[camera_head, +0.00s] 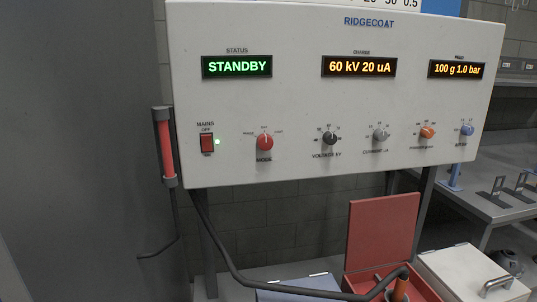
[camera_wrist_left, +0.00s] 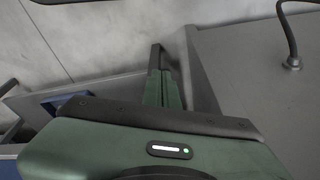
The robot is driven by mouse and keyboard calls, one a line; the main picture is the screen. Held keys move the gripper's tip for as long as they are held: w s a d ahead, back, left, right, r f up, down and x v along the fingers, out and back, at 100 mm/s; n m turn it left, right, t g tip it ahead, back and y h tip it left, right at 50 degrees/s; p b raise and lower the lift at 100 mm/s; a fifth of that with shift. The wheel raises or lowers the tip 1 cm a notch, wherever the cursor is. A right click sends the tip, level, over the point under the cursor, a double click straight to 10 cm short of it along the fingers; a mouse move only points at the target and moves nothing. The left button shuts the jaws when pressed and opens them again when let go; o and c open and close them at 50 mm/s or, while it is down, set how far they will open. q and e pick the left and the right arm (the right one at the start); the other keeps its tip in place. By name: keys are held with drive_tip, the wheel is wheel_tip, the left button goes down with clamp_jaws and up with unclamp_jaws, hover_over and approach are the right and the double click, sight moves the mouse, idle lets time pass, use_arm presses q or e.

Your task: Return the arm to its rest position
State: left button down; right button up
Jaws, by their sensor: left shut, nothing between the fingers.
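My left gripper (camera_wrist_left: 157,50) shows in the left wrist view, with its green body across the bottom and its dark fingers pointing up the picture. The fingers are together, with nothing between them. They are close to the edge of a grey surface on the right in that view; I cannot tell whether they touch it. Neither gripper shows in the head view, and my right gripper is in no view.
The head view shows a control panel (camera_head: 300,100) reading STANDBY, with a red mains switch (camera_head: 207,143) and several knobs. Below stand an open red box (camera_head: 383,228) and a white box (camera_head: 470,270). A large grey surface (camera_head: 75,150) fills the left side.

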use_arm(q)
drive_tip(key=s+a+f+g, duration=0.1)
drive_tip(key=s+a+f, duration=0.2)
drive_tip(key=s+f, duration=1.6)
wheel_tip(320, 180, down, 3)
drive_tip(key=shift+a+g, duration=0.15)
drive_tip(key=shift+g, duration=0.15)
idle(0.5)
